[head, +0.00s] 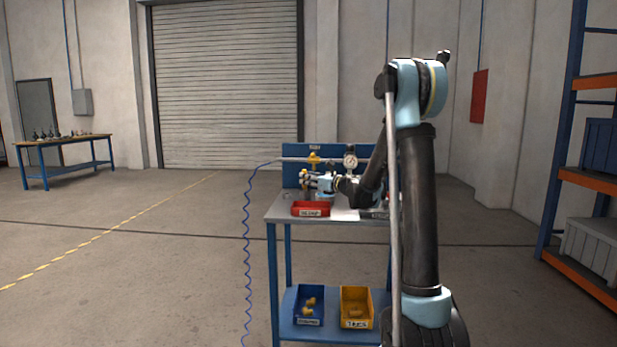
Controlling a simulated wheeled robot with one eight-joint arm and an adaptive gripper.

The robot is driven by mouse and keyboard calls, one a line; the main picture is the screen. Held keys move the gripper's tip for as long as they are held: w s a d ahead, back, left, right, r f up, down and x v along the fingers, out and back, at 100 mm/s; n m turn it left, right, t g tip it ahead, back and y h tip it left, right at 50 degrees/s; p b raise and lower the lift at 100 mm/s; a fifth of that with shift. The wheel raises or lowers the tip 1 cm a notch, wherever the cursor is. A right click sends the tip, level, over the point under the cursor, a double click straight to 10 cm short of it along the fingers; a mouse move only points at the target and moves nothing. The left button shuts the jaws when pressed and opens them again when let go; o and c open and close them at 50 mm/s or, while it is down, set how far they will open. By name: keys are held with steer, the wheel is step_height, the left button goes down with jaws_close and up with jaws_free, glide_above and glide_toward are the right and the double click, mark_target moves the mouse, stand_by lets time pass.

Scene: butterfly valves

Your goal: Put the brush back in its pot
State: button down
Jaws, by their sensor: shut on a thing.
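My gripper (306,178) is over the left part of the workbench top, behind the red bin, with its fingers pointing left. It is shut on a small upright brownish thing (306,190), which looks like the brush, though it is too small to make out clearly. I cannot tell whether it touches the bench or anything below it. I cannot pick out the pot; my gripper, my arm or the red bin may hide it.
The workbench (276,214) carries a red bin (310,208) at its front. A yellow valve part (314,160) and a round gauge (350,161) are at the back panel. Blue (309,305) and yellow (356,307) bins stand on the lower shelf. A coiled blue hose (247,240) hangs at left.

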steer(key=shift+f, duration=0.4)
steer(key=c, duration=1.4)
jaws_free()
steer(key=shift+c, duration=0.2)
steer(key=v, duration=1)
steer(key=shift+f, duration=0.15)
